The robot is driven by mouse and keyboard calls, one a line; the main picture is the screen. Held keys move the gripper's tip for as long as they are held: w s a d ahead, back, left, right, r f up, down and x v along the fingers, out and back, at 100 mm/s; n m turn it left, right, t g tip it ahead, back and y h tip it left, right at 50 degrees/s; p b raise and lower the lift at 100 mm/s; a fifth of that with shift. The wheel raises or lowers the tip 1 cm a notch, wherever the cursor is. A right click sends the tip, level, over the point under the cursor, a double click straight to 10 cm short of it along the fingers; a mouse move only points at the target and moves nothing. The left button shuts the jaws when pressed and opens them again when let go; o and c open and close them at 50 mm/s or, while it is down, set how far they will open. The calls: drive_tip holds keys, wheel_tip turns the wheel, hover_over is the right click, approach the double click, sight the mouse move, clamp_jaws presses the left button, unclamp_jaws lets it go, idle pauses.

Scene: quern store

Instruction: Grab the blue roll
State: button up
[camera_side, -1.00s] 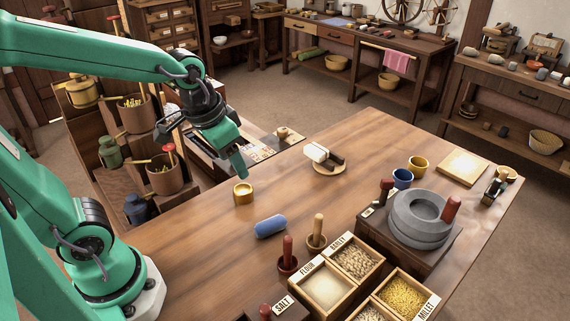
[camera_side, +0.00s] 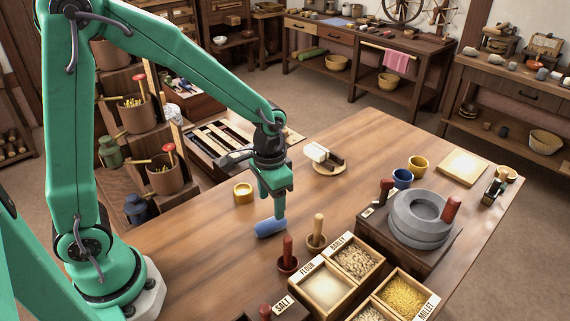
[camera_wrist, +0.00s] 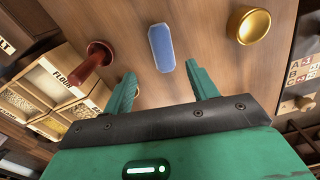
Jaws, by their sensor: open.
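The blue roll (camera_side: 269,228) lies on its side on the wooden table, a short rounded cylinder. In the wrist view the blue roll (camera_wrist: 161,48) lies ahead of the fingertips, in line with the space between them. My gripper (camera_side: 275,212) points down just above and behind the roll in the side view, and a finger overlaps part of it there. In the wrist view my gripper (camera_wrist: 160,82) has its two green fingers apart with only bare table between them. I cannot tell from the side view whether a finger touches the roll.
Grain boxes (camera_side: 322,290) and a stone quern (camera_side: 420,218) lie further right.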

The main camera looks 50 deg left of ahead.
sight(270, 221)
drive_tip(key=shift+f, duration=1.4)
drive_tip(key=shift+f, duration=0.1)
drive_tip(key=shift+a+f, duration=0.15)
drive_tip(key=shift+f, duration=1.1)
drive_tip(key=shift+a+f, duration=0.15)
drive_tip(key=shift+f, duration=1.1)
drive_tip(key=shift+c, duration=0.2)
drive_tip(key=c, duration=1)
